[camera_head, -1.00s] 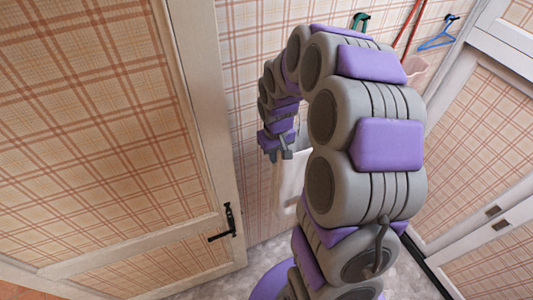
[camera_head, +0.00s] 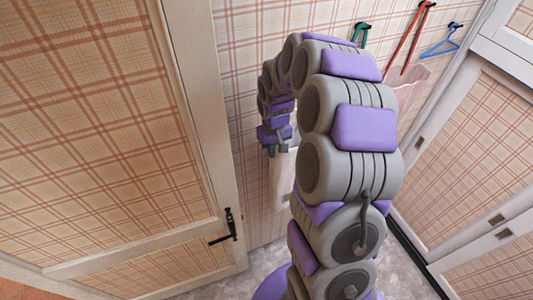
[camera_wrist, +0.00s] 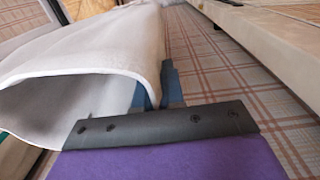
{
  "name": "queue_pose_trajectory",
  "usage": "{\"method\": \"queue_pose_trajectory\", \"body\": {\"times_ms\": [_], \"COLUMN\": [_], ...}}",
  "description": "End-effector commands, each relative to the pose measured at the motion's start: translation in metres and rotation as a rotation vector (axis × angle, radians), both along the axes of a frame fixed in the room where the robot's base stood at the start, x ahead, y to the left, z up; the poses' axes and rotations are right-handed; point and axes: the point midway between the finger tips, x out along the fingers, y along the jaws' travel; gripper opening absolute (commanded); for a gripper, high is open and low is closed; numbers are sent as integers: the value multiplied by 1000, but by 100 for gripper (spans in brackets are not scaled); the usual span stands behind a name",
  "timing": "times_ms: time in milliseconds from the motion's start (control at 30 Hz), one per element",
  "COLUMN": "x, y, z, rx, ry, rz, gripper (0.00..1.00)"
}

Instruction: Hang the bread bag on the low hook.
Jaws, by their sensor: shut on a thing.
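The pale bread bag (camera_head: 284,182) hangs from my gripper (camera_head: 280,146) in the head view, in front of the plaid wall. In the wrist view the bag (camera_wrist: 100,52) is white with its mouth gaping to the left. My gripper (camera_wrist: 165,92) is shut on the bag's edge, with blue-grey fingers on its right side. Wall hooks show in the head view: a green one (camera_head: 361,29), one with a red item (camera_head: 424,8), and one with a blue hanger (camera_head: 455,27). I cannot tell which is the low hook; my arm hides part of the wall.
A pale pink thing (camera_head: 412,92) hangs low on the wall at right. A plaid-panelled door (camera_head: 110,130) with a black latch (camera_head: 228,226) stands at left, and a white-framed panel (camera_head: 480,150) at right. Grey floor (camera_head: 400,270) shows below.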

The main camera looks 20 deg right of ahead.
Motion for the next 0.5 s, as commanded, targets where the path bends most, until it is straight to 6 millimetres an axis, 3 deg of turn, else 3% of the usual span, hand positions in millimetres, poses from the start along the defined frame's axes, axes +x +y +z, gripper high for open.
{"method": "queue_pose_trajectory", "body": {"times_ms": [500], "x": [27], "y": [30], "z": [-1], "rx": [-21], "ry": [2], "rz": [3], "gripper": [0]}}
